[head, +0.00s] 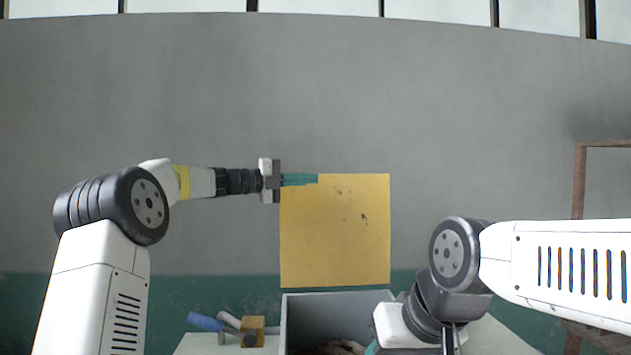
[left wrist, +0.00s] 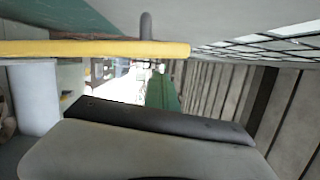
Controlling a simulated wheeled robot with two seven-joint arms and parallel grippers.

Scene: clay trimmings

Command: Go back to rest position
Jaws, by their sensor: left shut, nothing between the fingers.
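My left gripper (head: 301,180) is stretched out from the left in the head view, with its teal fingers shut and nothing between them. The fingers overlap the upper left corner of an upright yellow panel (head: 335,240) with dark specks; I cannot tell whether they touch it. The panel stands above the back edge of a grey bin (head: 340,300). In the left wrist view the panel shows as a yellow edge (left wrist: 100,48) with a grey handle (left wrist: 146,26). My right gripper shows only a teal bit (head: 372,348) at the bottom edge; its fingertips are hidden.
Brownish clay pieces (head: 342,348) lie in the bin. A blue-handled tool (head: 205,322) and a yellow-brown block (head: 253,331) lie on the pale table (head: 195,345) left of the bin. A wooden rack (head: 579,185) stands at the right.

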